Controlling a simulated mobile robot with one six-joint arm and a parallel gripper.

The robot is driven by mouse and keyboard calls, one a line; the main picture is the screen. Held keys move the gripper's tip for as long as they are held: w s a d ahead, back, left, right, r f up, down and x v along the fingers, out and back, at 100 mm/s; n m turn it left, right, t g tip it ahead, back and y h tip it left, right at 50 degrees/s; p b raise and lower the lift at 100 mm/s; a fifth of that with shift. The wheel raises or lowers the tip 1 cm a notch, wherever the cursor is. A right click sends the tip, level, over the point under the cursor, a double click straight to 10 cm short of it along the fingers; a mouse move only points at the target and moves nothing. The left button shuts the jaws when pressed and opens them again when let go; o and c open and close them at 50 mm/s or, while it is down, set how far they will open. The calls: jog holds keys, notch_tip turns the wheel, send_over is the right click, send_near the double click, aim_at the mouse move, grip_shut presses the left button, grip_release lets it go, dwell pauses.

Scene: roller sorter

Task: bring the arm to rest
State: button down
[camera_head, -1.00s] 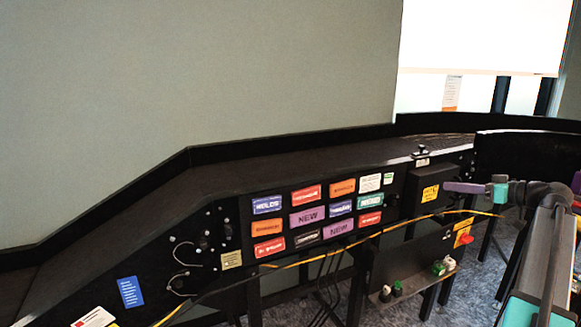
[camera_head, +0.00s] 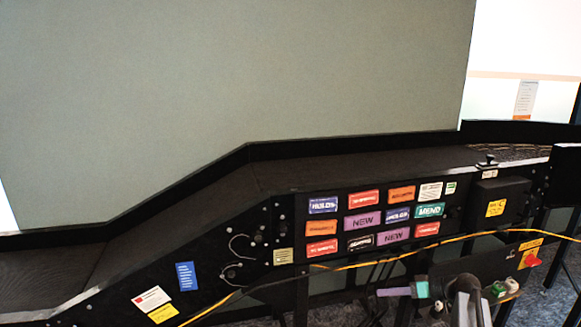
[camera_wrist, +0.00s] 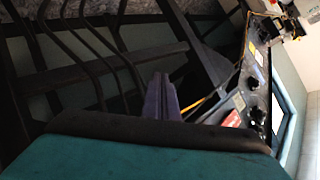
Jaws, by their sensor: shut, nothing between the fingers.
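My gripper (camera_head: 380,293) shows low in the head view, right of centre. Its thin purple fingers point left and a teal part sits behind them. The fingers are together, with nothing seen between them. My arm rises from the bottom edge beside it. In the wrist view my gripper (camera_wrist: 160,80) also shows shut and empty, with dark frame bars and cables beyond it. In the head view it is in front of the sorter's lower frame, below the panel of coloured labels (camera_head: 375,216). I cannot tell how far it is from the frame.
The black roller sorter (camera_head: 200,215) runs across the view. A yellow cable (camera_head: 400,249) hangs along its front. A red knob (camera_head: 532,261) and a dark box with a yellow label (camera_head: 496,208) are at the right. A plain wall (camera_head: 230,80) stands behind.

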jog(key=s+a+f+g+h, duration=0.1)
jog(key=s+a+f+g, duration=0.3)
jog(key=s+a+f, duration=0.85)
jog(key=s+a+f+g+h, duration=0.1)
jog(key=s+a+f+g, duration=0.3)
jog(key=s+a+f, duration=0.8)
jog(key=s+d+f+g+h, duration=0.1)
jog(key=s+f+g+h, duration=0.25)
jog(key=s+f, duration=1)
jog(key=s+d+m+h, duration=0.4)
jog(key=s+d+h, duration=0.1)
jog(key=s+d, duration=0.2)
jog(key=shift+d, duration=0.75)
jog(key=shift+d, duration=0.1)
